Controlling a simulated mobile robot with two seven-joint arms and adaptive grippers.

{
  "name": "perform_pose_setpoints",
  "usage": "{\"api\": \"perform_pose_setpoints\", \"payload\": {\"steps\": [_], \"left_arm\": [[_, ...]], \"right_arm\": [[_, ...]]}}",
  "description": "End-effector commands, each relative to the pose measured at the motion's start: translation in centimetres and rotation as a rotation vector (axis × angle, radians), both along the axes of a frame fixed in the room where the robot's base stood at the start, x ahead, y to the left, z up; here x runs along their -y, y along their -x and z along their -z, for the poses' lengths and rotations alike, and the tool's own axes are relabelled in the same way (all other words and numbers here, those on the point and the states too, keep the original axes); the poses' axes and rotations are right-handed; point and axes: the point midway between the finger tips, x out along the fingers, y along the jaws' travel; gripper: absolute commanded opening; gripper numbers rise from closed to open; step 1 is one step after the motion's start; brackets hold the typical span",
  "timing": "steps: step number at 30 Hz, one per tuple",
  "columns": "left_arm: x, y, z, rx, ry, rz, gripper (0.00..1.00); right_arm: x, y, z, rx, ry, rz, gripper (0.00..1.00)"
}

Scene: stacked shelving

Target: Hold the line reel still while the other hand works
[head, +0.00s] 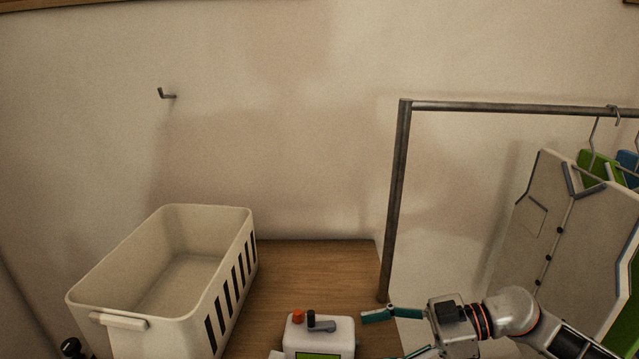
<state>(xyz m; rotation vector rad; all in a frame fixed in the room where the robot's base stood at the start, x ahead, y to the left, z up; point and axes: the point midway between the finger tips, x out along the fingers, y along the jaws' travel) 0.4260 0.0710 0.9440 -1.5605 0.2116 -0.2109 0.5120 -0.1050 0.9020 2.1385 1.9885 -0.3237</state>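A white boxy unit with rounded corners (340,331) stands at the bottom centre of the head view, cut off by the lower edge. It has an orange knob, a dark grey lever or crank on top and a green front panel; it appears to be the line reel. My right gripper (386,334) is just to its right, fingers pointing left toward it. Its two teal-tipped fingers are spread apart, with nothing seen between them. The lower finger is partly cut off. My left gripper cannot be made out.
A white slotted basket (90,297), empty inside, stands left on the wooden surface (315,262). A metal rail (395,200) rises behind my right gripper, with white garments (555,225) hanging at right. A small hook (166,95) is on the wall. Wood behind the unit is clear.

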Motion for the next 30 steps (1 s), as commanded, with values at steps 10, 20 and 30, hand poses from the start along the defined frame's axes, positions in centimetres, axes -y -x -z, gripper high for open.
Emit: {"api": "perform_pose_setpoints", "payload": {"steps": [10, 20, 30], "left_arm": [[0.0, 0.0, 0.0, 0.000, 0.000, 0.000, 0.00], [0.0, 0.0, 0.0, 0.000, 0.000, 0.000, 0.00], [0.0, 0.0, 0.0, 0.000, 0.000, 0.000, 0.00]], "right_arm": [[1.2, 0.1, -0.4, 0.001, 0.001, 0.000, 0.65], [1.8, 0.1, -0.6, 0.000, 0.000, 0.000, 0.65], [1.8, 0.1, -0.5, 0.000, 0.000, 0.000, 0.85]]}}
